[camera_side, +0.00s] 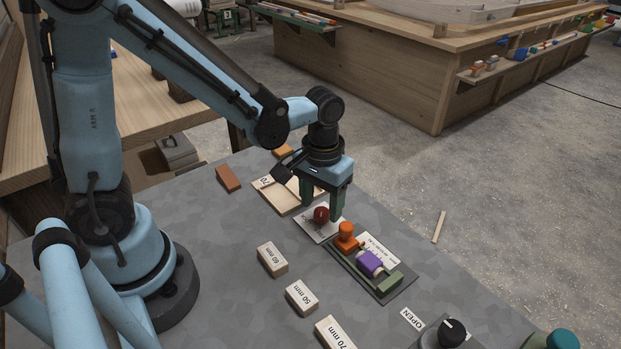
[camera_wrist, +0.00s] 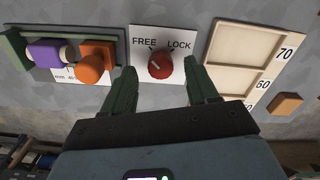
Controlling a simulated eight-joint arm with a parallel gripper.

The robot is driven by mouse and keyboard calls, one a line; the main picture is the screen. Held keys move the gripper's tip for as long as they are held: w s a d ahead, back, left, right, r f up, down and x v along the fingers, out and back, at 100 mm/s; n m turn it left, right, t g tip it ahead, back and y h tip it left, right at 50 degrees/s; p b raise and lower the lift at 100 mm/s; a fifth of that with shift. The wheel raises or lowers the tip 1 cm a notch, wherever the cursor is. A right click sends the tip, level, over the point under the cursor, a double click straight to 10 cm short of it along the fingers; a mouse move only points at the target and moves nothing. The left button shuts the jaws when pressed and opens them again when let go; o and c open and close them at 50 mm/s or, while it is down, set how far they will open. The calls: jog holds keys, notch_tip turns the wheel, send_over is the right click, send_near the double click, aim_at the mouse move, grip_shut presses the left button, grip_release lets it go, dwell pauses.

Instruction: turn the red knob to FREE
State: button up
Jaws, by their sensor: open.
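The red knob (camera_wrist: 160,65) sits on a white plate (camera_wrist: 142,36) printed FREE at left and LOCK at right in the wrist view. A small pale mark shows on the knob's left part; I cannot tell exactly which label it points to. The knob (camera_side: 321,215) also shows in the side view, on its plate on the grey table. My gripper (camera_wrist: 161,76) is open, with one green finger on each side of the knob and a visible gap to both. In the side view my gripper (camera_side: 321,209) points down at the knob.
Beside the plate is a fixture with an orange knob (camera_wrist: 91,68) and a purple block (camera_wrist: 46,54). On the other side is a wooden tray (camera_wrist: 238,52) with size labels. Labelled blocks (camera_side: 272,259) stand nearer the side camera. A black knob (camera_side: 452,332) is near OPEN.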

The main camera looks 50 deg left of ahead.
aim_at(320, 212)
notch_tip(320, 212, up, 10)
jog(key=shift+r, duration=0.25)
dwell(0.3)
jog(key=s+a+m+t, duration=0.1)
jog(key=t, duration=0.1)
jog(key=s+a+m+t, duration=0.1)
jog(key=a+t, duration=0.1)
jog(key=s+a+m+t, duration=0.1)
jog(key=t, duration=0.2)
jog(key=shift+s+a+r, duration=0.15)
jog(key=shift+s, duration=0.05)
dwell(0.3)
